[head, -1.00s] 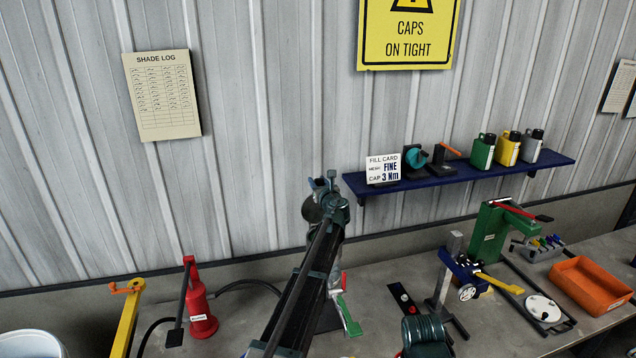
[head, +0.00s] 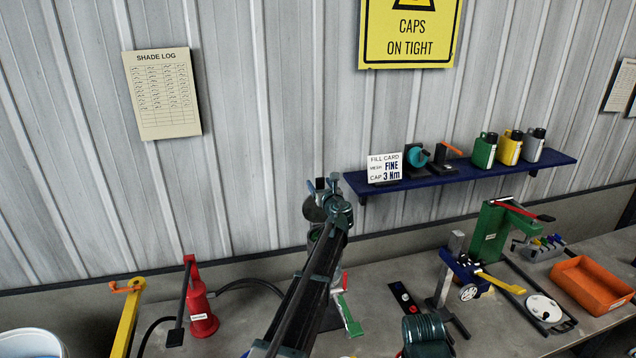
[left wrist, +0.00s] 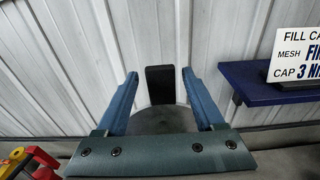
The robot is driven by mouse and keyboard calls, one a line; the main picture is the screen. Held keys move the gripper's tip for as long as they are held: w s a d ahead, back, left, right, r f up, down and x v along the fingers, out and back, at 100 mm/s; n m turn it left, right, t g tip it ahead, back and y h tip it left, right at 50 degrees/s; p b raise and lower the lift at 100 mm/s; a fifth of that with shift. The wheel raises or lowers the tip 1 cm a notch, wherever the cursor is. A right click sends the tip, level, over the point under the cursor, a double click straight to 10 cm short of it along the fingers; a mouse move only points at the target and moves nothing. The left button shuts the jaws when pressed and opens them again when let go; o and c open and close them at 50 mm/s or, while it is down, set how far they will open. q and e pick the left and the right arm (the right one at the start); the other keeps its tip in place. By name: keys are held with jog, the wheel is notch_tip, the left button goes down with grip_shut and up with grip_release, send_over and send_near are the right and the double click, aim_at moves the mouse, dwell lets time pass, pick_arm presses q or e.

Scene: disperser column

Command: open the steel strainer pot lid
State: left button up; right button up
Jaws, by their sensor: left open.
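My left gripper (head: 323,187) is at the upper end of my arm, in front of the ribbed wall. In the left wrist view its two blue fingers (left wrist: 161,100) are spread apart. A black upright tab (left wrist: 160,80) shows between them, with clear space on both sides. A dark grey round top (left wrist: 165,119), which looks like the strainer pot lid, lies below the tab, partly hidden by the gripper. In the head view a grey disc (head: 312,209) shows beside the gripper. My arm hides most of what stands beneath, so I cannot tell the lid's angle.
A blue shelf (head: 462,172) with a fill card (head: 384,168) is close on the right. A green-handled lever (head: 351,318) stands right of my arm. A red pump (head: 201,308) and yellow stand (head: 126,318) are left. An orange tray (head: 592,285) is far right.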

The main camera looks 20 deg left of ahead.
pick_arm(q)
jog(key=f+v, duration=0.1)
jog(key=v, duration=1)
jog(key=shift+s+d+r+p, duration=0.2)
jog(key=shift+s+r+p, duration=0.15)
jog(key=shift+r, duration=0.2)
jog(key=shift+w, duration=0.1)
jog(key=s+d+f+n+g+h+b, duration=0.1)
jog(key=s+d+f+n+g+b, duration=0.25)
jog(key=s+f+n+b, duration=0.7)
jog(key=s+d+f+n+g+h+b, duration=0.1)
jog(key=s+d+f+n+g+b, duration=0.35)
jog(key=f, duration=1.05)
jog(key=s+d+f+n+g+h+b, duration=0.3)
jog(key=s+d+f+n, duration=0.2)
jog(key=s+f, duration=0.3)
jog(key=s+d+f+n+g+h+b, duration=0.3)
jog(key=s+f, duration=0.6)
jog(key=s, duration=0.8)
jog(key=d+n+b, duration=0.1)
jog(key=d+n, duration=0.1)
jog(key=d, duration=0.1)
jog(key=shift+s+d, duration=0.2)
jog(key=shift+d, duration=0.15)
